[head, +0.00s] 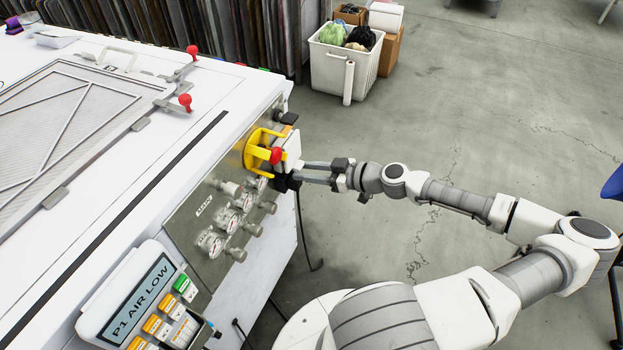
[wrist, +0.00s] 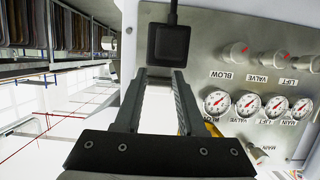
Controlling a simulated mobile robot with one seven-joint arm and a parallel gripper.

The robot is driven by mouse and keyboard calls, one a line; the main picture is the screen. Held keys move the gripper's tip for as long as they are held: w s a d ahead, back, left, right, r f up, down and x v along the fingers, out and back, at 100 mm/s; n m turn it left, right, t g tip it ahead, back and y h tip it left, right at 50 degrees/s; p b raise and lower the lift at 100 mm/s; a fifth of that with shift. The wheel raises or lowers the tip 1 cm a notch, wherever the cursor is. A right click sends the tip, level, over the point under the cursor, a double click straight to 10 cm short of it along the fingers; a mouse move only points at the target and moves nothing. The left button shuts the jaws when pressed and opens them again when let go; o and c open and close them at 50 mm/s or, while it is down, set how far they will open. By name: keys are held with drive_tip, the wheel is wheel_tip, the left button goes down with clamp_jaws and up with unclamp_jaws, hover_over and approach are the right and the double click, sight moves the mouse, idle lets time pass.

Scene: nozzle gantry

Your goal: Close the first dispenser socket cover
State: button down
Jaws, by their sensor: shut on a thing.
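My gripper (head: 287,179) is at the right end of the machine's grey control panel (head: 205,205), just below a white block beside a yellow guard. Its fingers are shut on a black square block (wrist: 168,43) with a dark cable running from it. The block also shows at the fingertips in the head view, dark and small. In the wrist view the fingertips (wrist: 164,74) meet the block's near edge. I cannot tell which part is the first dispenser socket cover, or whether a cover is open or closed. The fingers hide part of the panel behind.
A yellow guard (head: 258,148) with a red knob (head: 276,155) sits close above my gripper. Several gauges (wrist: 250,105) and valve knobs (wrist: 238,53) stick out along the panel. A cable hangs below the panel's end. The floor to the right is open; a white bin (head: 330,72) stands behind.

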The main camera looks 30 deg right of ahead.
drive_tip(key=shift+w+a+f+b, duration=0.1)
drive_tip(key=shift+a+f+b, duration=0.1)
drive_tip(key=shift+f+b, duration=0.3)
drive_tip(key=shift+r, duration=0.15)
drive_tip(key=c, duration=0.7)
unclamp_jaws()
drive_tip(key=shift+w, duration=0.1)
drive_tip(key=shift+o, duration=1.1)
drive_tip(key=shift+r, duration=0.1)
drive_tip(key=f+p+v, duration=0.1)
drive_tip(key=p+v, duration=0.2)
drive_tip(key=v, duration=1.4)
drive_tip(key=shift+s+d+p, duration=0.2)
drive_tip(key=shift+d+p, duration=0.05)
drive_tip(key=shift+p, duration=0.05)
